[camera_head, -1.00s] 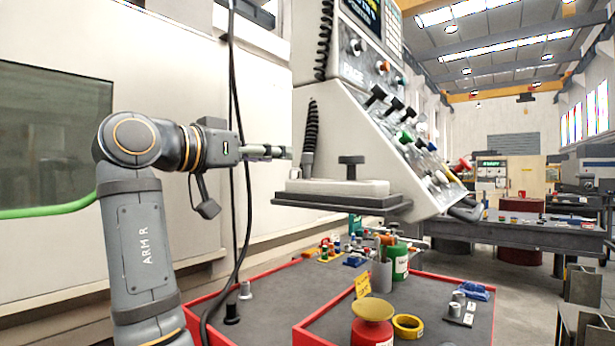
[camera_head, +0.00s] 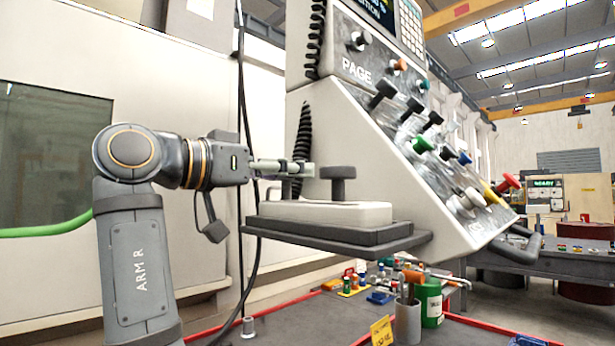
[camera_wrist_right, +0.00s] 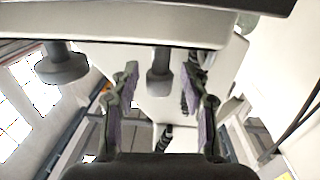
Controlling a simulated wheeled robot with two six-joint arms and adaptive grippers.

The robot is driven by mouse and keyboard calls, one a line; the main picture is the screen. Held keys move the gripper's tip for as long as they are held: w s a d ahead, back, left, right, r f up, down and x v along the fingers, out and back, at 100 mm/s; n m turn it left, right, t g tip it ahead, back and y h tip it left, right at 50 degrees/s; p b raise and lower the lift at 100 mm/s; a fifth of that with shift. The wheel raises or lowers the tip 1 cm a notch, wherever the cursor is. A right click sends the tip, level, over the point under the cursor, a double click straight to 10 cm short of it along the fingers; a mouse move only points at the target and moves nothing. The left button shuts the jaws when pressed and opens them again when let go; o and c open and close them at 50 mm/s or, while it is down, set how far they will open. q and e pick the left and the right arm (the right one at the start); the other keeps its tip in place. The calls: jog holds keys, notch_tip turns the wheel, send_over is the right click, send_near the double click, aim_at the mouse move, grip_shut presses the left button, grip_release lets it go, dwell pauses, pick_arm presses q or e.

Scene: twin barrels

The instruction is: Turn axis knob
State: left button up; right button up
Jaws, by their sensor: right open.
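A pale hand box (camera_head: 325,213) lies on a dark shelf (camera_head: 335,235) at the foot of the machine's control panel. One dark knob (camera_head: 339,180) stands upright on the box. In the right wrist view, two dark knobs point down from the box: one at the left (camera_wrist_right: 62,65) and one in the middle (camera_wrist_right: 158,72). Neither knob's label can be read, so I cannot tell which is the axis knob. My right gripper (camera_head: 300,169) is open just above the box; in its wrist view its fingers (camera_wrist_right: 159,92) stand either side of the middle knob, apart from it. My left gripper is not in view.
The slanted panel (camera_head: 400,130) right of the box carries several knobs and levers. Black cables (camera_head: 243,120) hang behind my right arm. Below is a workbench with a red edge (camera_head: 485,325), a grey cup (camera_head: 407,322) and a green can (camera_head: 430,300).

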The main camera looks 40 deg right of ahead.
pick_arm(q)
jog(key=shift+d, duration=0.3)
pick_arm(e)
jog(key=shift+a+r, duration=0.1)
grip_shut()
